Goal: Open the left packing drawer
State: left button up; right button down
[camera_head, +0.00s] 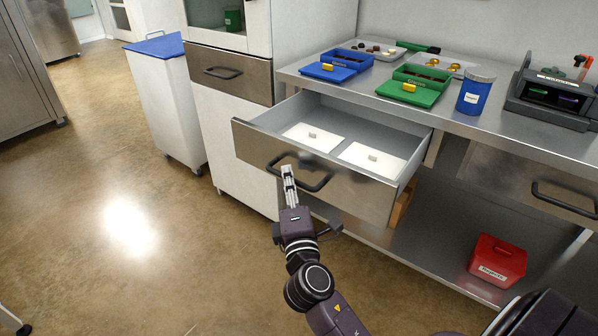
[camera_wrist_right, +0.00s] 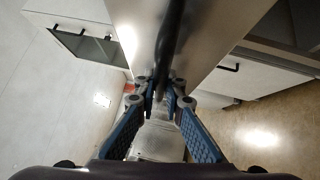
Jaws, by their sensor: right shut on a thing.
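The left packing drawer (camera_head: 320,180) is a steel drawer under the counter, pulled well out in the head view. Two white cards or pads, each with a small pale block, lie inside it. Its dark bar handle (camera_head: 318,186) is on the front. My right gripper (camera_head: 288,172) is at the left part of this handle. In the right wrist view the handle (camera_wrist_right: 172,40) runs down between the blue-padded fingers, and the right gripper (camera_wrist_right: 162,88) is shut on it. My left gripper is not in view.
The steel counter (camera_head: 540,135) bears blue and green boxes, a blue jar (camera_head: 475,92) and a dark rack. A second drawer (camera_head: 530,185) at the right is shut. A red box (camera_head: 497,262) sits on the lower shelf. A white bin (camera_head: 165,105) stands left; floor in front is clear.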

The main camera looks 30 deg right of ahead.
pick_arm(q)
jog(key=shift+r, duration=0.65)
pick_arm(e)
jog(key=shift+s+a, duration=0.2)
jog(key=shift+a, duration=0.3)
jog(key=shift+s+a, duration=0.2)
jog(key=shift+a, duration=0.25)
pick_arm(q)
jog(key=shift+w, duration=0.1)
pick_arm(e)
jog(key=c, duration=2)
grip_release()
jog(key=v, duration=1.2)
